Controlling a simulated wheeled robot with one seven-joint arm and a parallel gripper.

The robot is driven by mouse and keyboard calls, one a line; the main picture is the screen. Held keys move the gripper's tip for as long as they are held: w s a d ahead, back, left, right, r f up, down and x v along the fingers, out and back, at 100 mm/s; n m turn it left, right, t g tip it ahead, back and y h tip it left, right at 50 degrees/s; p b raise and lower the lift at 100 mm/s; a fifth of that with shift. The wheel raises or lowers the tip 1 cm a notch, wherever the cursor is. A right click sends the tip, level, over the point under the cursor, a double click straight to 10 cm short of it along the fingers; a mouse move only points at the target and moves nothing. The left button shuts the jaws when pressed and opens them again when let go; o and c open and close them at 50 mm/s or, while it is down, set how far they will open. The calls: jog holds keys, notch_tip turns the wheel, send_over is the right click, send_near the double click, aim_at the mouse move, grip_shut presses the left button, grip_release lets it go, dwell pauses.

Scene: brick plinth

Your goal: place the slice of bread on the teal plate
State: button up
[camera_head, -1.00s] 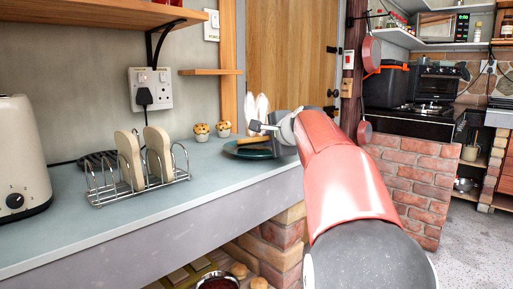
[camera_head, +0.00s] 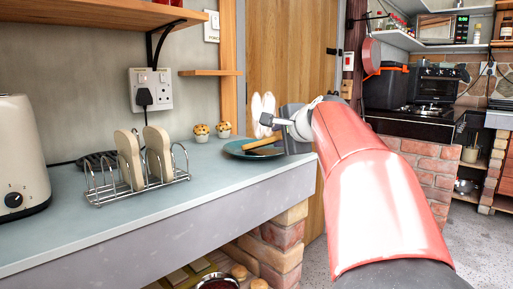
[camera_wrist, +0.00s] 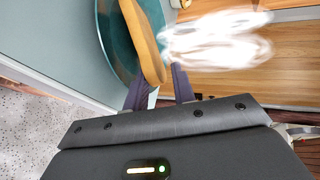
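The slice of bread (camera_head: 263,143), tan with a brown crust, lies over the teal plate (camera_head: 231,150) at the far end of the counter. It is seen nearly edge-on and looks slightly tilted in the head view. In the wrist view the bread (camera_wrist: 145,38) lies across the plate (camera_wrist: 116,42), its near end by my fingertips. My gripper (camera_head: 270,126) is at the right side of the plate. In the wrist view its two dark fingers (camera_wrist: 160,82) are apart, wider than the bread's edge. Whether either finger touches the bread is unclear.
A white, ear-shaped thing (camera_head: 262,112) stands behind the plate, blurred in the wrist view (camera_wrist: 215,42). Two muffins (camera_head: 202,132) are to its left. A toast rack (camera_head: 140,170) with bread and a toaster (camera_head: 20,155) stand farther left. The counter's front edge is clear.

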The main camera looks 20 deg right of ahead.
jog(key=shift+s+r, duration=0.25)
jog(key=shift+s, duration=0.45)
notch_tip(320, 180, up, 7)
jog(key=s+p, duration=0.2)
jog(key=p, duration=0.3)
jog(key=shift+s+a, duration=0.15)
jog(key=shift+s, duration=0.25)
